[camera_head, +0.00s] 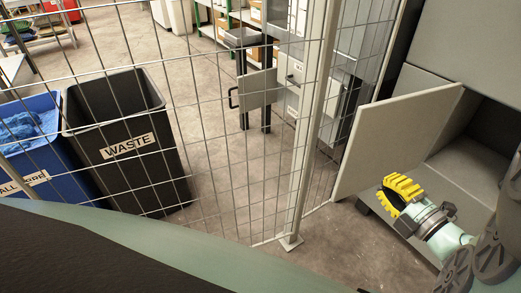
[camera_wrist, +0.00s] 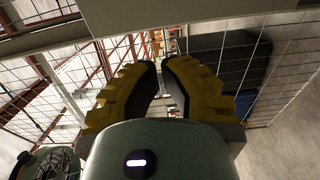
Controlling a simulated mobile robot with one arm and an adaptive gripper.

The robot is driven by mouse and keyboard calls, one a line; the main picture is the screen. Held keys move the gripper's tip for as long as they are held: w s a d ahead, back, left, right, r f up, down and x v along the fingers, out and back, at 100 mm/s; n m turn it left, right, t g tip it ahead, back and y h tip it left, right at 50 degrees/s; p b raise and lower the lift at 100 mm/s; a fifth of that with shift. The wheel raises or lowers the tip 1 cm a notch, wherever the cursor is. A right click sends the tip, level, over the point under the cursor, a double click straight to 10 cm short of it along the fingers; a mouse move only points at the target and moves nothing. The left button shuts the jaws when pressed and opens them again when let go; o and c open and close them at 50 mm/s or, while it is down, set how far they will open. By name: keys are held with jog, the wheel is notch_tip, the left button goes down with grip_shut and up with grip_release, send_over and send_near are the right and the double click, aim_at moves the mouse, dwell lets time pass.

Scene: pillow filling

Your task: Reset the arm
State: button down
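My gripper (camera_head: 402,188) shows at the right of the head view, its yellow ribbed fingers in front of a grey cabinet and beside its open door panel (camera_head: 392,140). In the wrist view my gripper (camera_wrist: 159,63) has its two yellow and black fingers leaning together, with the tips almost meeting and a narrow gap below them. Nothing is held between the fingers. My arm runs from the gripper to the lower right of the head view.
A wire mesh fence with a white post (camera_head: 311,120) stands left of the door panel. Behind the mesh are a black waste bin (camera_head: 130,165) and a blue bin (camera_head: 45,160) with blue contents. The open cabinet (camera_head: 470,185) is close to my arm.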

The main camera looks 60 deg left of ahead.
jog(key=shift+s+d+r, duration=0.1)
jog(key=shift+s+d, duration=0.15)
jog(key=shift+d, duration=0.9)
jog(key=shift+s+d+r, duration=0.1)
jog(key=shift+s+d, duration=0.1)
jog(key=shift+d, duration=0.95)
